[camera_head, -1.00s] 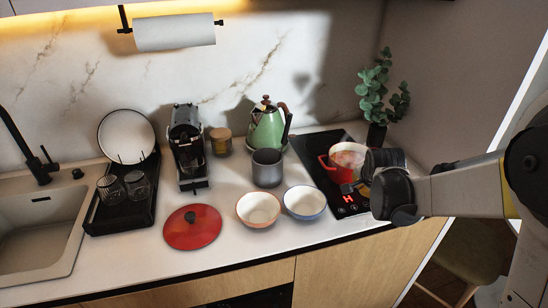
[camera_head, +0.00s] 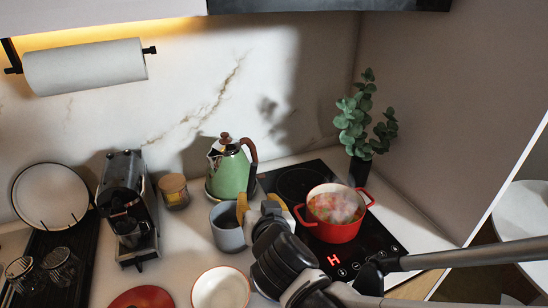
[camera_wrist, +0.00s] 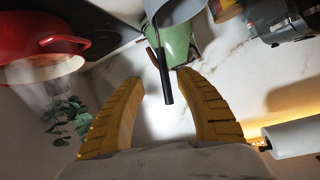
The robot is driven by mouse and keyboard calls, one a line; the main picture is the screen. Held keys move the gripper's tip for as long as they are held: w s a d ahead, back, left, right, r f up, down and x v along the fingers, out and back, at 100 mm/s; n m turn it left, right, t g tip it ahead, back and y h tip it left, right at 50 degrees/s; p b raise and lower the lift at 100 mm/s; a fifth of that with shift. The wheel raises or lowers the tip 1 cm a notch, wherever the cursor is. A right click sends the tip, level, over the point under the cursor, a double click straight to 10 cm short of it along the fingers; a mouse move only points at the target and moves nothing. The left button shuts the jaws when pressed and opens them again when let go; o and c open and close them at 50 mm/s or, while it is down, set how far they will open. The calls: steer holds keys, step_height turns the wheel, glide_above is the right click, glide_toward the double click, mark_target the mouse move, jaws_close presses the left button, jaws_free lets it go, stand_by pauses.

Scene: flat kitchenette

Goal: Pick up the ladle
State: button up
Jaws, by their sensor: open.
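My gripper (camera_head: 260,203) is open, with its yellow fingers beside the grey cup (camera_head: 227,232) and in front of the green kettle (camera_head: 231,170). In the wrist view, a thin dark rod (camera_wrist: 161,76) shows between the open fingers, near the cup (camera_wrist: 176,10) and kettle (camera_wrist: 178,45). It looks like a handle and could be the ladle's, but I cannot tell what its far end joins. The fingers do not visibly close on it. No ladle bowl shows in either view.
A steaming red pot (camera_head: 334,229) stands on the black hob (camera_head: 291,184), right of my gripper. A plant (camera_head: 362,125) stands behind it. A white bowl (camera_head: 221,290), a red lid (camera_head: 143,298) and a coffee machine (camera_head: 127,200) are to the left.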

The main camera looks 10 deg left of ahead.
mark_target(250, 190)
steer(key=b+x, duration=0.1)
steer(key=x, duration=0.2)
steer(key=b+x, duration=0.1)
steer(key=x, duration=0.4)
steer(key=shift+w+a+f+b, duration=0.15)
steer(key=shift+a+b, duration=0.25)
steer(key=shift+a, duration=0.05)
jaws_close()
